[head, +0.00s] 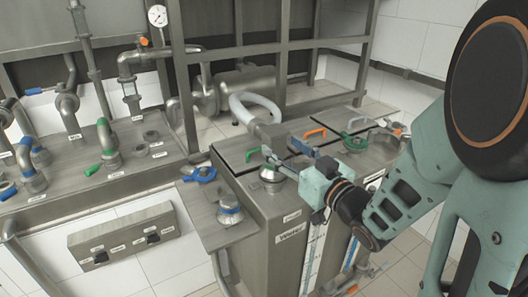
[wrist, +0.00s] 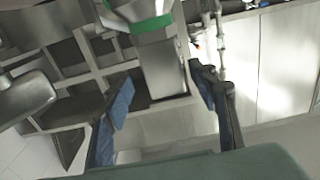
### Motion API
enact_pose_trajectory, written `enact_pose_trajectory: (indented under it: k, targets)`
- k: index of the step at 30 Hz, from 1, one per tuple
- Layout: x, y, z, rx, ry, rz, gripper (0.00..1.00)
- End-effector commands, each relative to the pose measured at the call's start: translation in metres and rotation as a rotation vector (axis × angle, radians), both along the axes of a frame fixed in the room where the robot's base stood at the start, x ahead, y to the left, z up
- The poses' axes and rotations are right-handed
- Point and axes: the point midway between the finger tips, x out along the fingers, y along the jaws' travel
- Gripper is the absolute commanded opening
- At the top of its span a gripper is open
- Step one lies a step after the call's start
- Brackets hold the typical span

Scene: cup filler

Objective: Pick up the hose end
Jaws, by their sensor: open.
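The pale hose (head: 254,104) loops over the top of the grey cabinet and ends in a blocky metal hose end (head: 270,137). In the wrist view the metal hose end (wrist: 162,68), with a green band across it, lies between the two blue-padded fingers. My gripper (head: 284,156) is open around or just short of the hose end, with a visible gap on each side in the wrist view (wrist: 161,80). I cannot tell exactly how deep the hose end sits between the fingers.
The cabinet top carries an orange handle (head: 315,133), a green handle (head: 354,141) and a domed metal fitting (head: 271,174) close to my gripper. A blue-handled valve (head: 200,175) is on the left. A bench with pipes stands further left, and a metal frame rises behind.

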Motion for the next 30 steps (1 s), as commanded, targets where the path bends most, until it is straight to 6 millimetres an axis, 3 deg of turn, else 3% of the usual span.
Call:
enact_pose_trajectory:
  k: [24,30]
  targets:
    - [0.08,0.061,0.002,0.0,0.005,0.002,0.53]
    - [0.087,0.065,0.002,0.0,0.005,-0.001,0.53]
